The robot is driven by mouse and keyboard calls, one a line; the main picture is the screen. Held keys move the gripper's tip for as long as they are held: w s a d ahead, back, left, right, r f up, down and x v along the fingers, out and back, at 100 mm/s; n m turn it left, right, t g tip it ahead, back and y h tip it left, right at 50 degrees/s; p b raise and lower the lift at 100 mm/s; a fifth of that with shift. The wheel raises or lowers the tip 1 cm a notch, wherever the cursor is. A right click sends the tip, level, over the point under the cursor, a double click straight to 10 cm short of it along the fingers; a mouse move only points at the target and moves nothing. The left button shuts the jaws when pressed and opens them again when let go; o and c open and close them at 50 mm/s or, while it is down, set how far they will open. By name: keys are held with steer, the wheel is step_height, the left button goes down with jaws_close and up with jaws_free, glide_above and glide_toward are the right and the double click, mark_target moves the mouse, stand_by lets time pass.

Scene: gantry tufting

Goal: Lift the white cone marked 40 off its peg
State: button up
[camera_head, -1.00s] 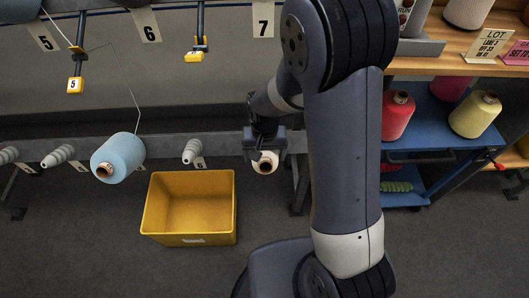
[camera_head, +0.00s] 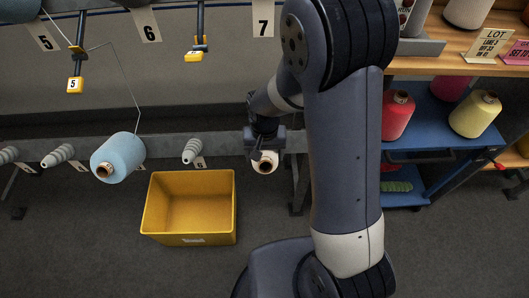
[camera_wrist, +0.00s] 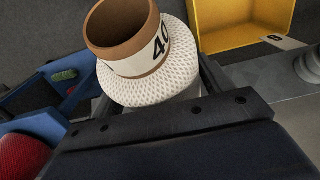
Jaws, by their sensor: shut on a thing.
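The white cone (camera_wrist: 150,85) has a brown tube end with a paper band marked 40, which shows clearly in the wrist view. In the head view the same cone (camera_head: 271,158) is at the rail, left of my upright arm, with its tube end facing the camera. My gripper (camera_head: 264,146) is shut on it from above and behind. The peg under the cone is hidden, so I cannot tell whether the cone still sits on it.
A yellow bin (camera_head: 189,236) stands on the floor left of the cone. A blue cone (camera_head: 122,156) with thread and a bare grey peg (camera_head: 192,151) are further left on the rail. A blue cart (camera_head: 430,125) with red and yellow cones stands right.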

steer(key=shift+s+r, duration=0.1)
steer(key=shift+s+r, duration=0.3)
steer(key=shift+s, duration=0.05)
stand_by(0.4)
steer(key=shift+s+r+p, duration=0.45)
steer(key=shift+s+p, duration=0.05)
steer(key=s+r+p, duration=0.5)
steer(key=s+r, duration=0.2)
steer(key=s, duration=0.3)
steer(key=shift+a, duration=0.2)
stand_by(0.7)
